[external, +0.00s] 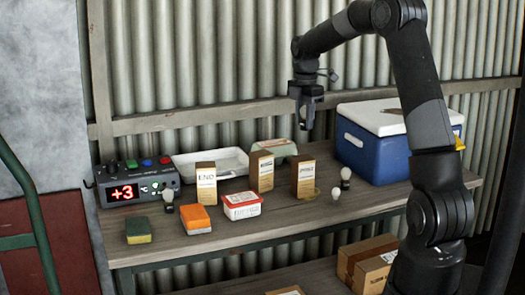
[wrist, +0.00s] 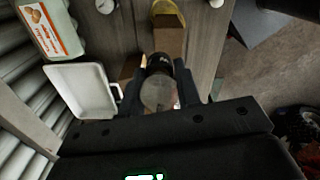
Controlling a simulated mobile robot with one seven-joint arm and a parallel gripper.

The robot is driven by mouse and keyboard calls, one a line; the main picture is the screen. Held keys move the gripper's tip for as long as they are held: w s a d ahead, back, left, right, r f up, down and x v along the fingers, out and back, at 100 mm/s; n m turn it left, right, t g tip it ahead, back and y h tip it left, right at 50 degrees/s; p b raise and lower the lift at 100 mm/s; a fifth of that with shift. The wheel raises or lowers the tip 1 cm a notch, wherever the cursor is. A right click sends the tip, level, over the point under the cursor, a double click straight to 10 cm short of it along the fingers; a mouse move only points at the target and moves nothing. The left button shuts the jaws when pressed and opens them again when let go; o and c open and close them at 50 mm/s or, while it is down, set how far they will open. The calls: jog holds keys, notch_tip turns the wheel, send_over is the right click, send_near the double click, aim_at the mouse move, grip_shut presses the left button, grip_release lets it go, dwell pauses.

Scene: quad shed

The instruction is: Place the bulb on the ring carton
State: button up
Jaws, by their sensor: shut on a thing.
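My gripper (external: 306,104) hangs high above the back of the bench, pointing down, over the right carton's area. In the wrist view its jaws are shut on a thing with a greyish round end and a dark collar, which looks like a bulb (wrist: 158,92). It is hard to make out in the external view. Three upright cartons stand on the bench: a left one (external: 206,184) marked END, a middle one (external: 261,172) and a right one (external: 303,177). Their other labels are too small to read surely. The right one (wrist: 170,43) shows beneath the held thing, beside a yellow round thing (wrist: 167,10).
Bulbs stand at right (external: 346,178), near it (external: 335,194) and at left (external: 168,199). A blue cooler (external: 375,155), red-white tub (external: 241,205), orange box (external: 195,219), sponge (external: 138,230), display box (external: 135,185), white tray (wrist: 66,72) and egg carton (wrist: 50,28) crowd the bench.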

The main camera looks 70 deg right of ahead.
notch_tip(320, 180, up, 3)
jog(key=w+d+n, duration=0.2)
send_over(261, 153)
jog(key=shift+n, duration=0.3)
notch_tip(261, 153, down, 7)
jog(key=shift+a+f, duration=0.1)
jog(key=shift+f, duration=1.9)
jog(key=o, duration=1)
jog(key=shift+f, duration=0.1)
